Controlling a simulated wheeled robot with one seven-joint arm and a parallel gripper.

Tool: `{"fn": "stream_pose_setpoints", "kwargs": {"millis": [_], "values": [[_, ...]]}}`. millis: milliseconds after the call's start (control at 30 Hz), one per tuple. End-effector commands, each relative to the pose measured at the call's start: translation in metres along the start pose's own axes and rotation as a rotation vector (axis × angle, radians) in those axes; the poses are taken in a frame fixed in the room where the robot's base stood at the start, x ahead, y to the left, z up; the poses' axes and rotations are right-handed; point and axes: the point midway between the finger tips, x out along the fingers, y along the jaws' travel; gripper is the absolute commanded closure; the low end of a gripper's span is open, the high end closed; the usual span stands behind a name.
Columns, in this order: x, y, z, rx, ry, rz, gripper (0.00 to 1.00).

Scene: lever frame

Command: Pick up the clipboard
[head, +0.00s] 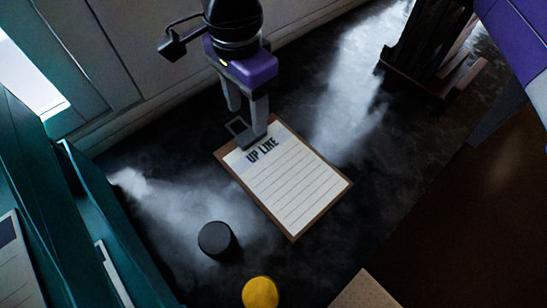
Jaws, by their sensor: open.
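The clipboard (292,186) lies flat on the dark floor-like surface in the middle of the head view. It has a brown board, a lined white sheet headed "UP LINE" and a metal clip (239,127) at its upper left end. My gripper (246,120) comes down from above at that end, with its fingers apart. One finger overlaps the clip end in the picture, and the other is further up and left. I cannot tell whether either finger touches the board. Nothing shows held between them.
A black round object (217,240) and a yellow one (260,292) stand below left of the clipboard. Teal cabinetry (105,220) lines the left, a panelled wall (110,60) the back. A dark slatted frame (432,45) stands upper right. The surface right of the clipboard is clear.

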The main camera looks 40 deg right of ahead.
Motion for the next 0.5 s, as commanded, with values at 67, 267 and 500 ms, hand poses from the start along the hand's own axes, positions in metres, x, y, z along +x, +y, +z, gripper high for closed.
{"fn": "stream_pose_setpoints", "kwargs": {"millis": [67, 267, 500], "values": [[0.006, 0.001, 0.000, 0.000, -0.002, 0.002, 0.45], [0.028, 0.001, -0.001, 0.001, -0.005, 0.005, 0.45], [0.055, 0.000, -0.001, 0.000, -0.004, 0.001, 0.45]]}}
